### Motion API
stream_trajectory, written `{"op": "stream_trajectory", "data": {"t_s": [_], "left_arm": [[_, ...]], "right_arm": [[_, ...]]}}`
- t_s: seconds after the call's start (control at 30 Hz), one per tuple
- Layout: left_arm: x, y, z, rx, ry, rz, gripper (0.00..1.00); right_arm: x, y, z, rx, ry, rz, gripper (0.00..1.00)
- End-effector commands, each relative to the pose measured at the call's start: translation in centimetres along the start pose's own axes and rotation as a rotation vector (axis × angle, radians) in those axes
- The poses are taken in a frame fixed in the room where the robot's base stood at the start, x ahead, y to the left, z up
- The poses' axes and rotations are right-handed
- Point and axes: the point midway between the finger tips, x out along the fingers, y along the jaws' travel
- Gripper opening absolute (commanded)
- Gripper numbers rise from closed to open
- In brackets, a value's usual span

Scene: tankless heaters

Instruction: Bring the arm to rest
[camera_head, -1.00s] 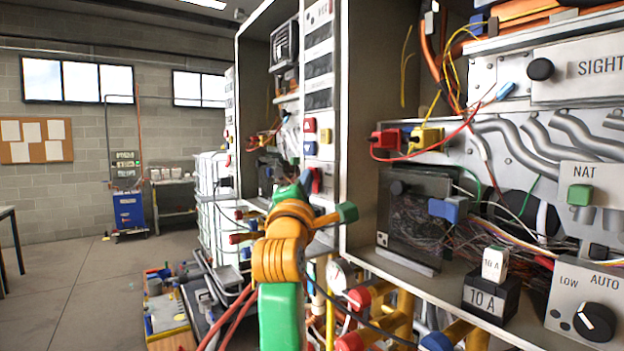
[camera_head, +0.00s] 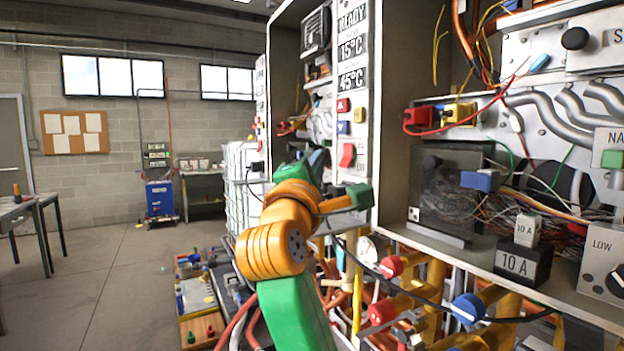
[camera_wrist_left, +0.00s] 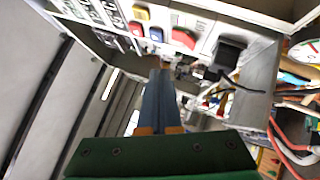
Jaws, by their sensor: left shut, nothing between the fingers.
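My left arm, orange and green, rises from the bottom middle of the head view. Its gripper (camera_head: 318,160) points away from me, in front of the control panel (camera_head: 352,100) of the heater cabinet, and is largely hidden behind the wrist. In the left wrist view the long fingers (camera_wrist_left: 158,90) lie together, shut and empty. Beyond their tips are the panel's yellow, blue and red buttons; I cannot tell whether the tips touch anything. My right gripper does not show.
An open heater cabinet (camera_head: 395,140) fills the right, with wires, a 10 A block (camera_head: 522,262) and knobs. Red and blue valve handles (camera_head: 468,308) on pipes stick out below it. Clear floor (camera_head: 110,285) lies at left, with a table (camera_head: 40,205) beyond.

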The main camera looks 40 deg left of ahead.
Motion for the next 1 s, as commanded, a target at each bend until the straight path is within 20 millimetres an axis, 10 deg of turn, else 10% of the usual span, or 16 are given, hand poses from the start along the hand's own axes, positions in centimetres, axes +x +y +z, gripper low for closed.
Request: {"op": "stream_trajectory", "data": {"t_s": [0.73, 0.87, 1.0], "left_arm": [[-2.2, -0.1, 0.1, 0.028, 0.0, -0.016, 0.0], [-2.1, -8.3, -0.1, 0.293, -0.02, -0.169, 0.0], [-5.7, -22.3, -1.6, 0.769, -0.157, -0.442, 0.0]], "right_arm": [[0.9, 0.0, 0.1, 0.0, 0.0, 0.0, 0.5], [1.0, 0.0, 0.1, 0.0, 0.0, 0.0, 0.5], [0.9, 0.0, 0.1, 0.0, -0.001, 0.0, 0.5]]}}
